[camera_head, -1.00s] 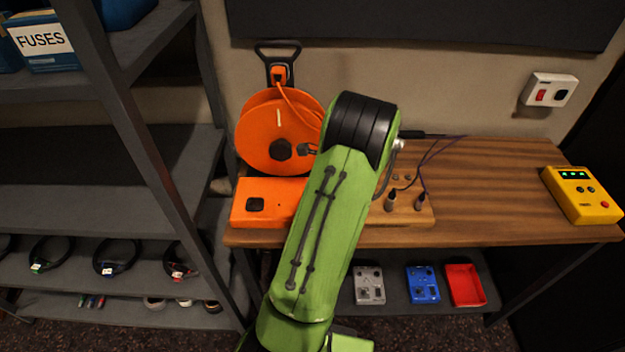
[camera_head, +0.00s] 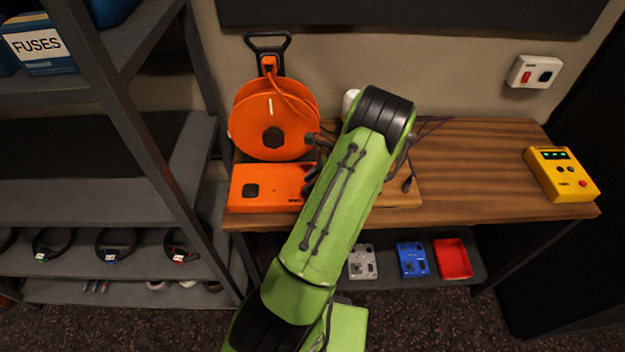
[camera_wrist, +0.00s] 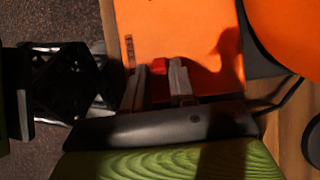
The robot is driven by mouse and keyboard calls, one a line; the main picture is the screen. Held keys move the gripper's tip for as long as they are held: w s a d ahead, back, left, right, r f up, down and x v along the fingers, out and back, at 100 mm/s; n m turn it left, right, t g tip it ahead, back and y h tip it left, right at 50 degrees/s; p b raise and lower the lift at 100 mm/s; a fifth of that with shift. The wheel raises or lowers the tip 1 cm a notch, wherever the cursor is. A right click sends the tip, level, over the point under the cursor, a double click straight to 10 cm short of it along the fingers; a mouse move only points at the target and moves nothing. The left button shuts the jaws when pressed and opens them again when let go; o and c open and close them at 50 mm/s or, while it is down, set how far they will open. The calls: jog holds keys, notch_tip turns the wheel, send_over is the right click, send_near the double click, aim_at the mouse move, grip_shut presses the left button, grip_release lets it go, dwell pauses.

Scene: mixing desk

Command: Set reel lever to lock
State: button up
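The orange cable reel (camera_head: 297,131) stands upright at the desk's left end, with an orange base box (camera_head: 281,187) in front of it. In the wrist view the box (camera_wrist: 180,35) fills the upper middle, and part of the round reel (camera_wrist: 292,25) shows at the right. My gripper (camera_wrist: 160,67) has its two grey fingers apart, with orange between them, close over the box. A small red part (camera_wrist: 131,90) shows beside the left finger; I cannot tell whether it is the lever or whether a finger touches it. In the head view my green arm hides most of the gripper.
A yellow device (camera_head: 562,174) sits at the desk's right end. A grey shelf post (camera_head: 140,140) stands left of the desk. Cables run behind my arm. A red tray (camera_head: 452,260) is on the lower shelf.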

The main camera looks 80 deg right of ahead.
jog(key=shift+o, duration=1.4)
jog(key=p+v, duration=0.4)
jog(key=v, duration=1.1)
jog(key=shift+s+r, duration=0.3)
jog(key=shift+w, duration=0.1)
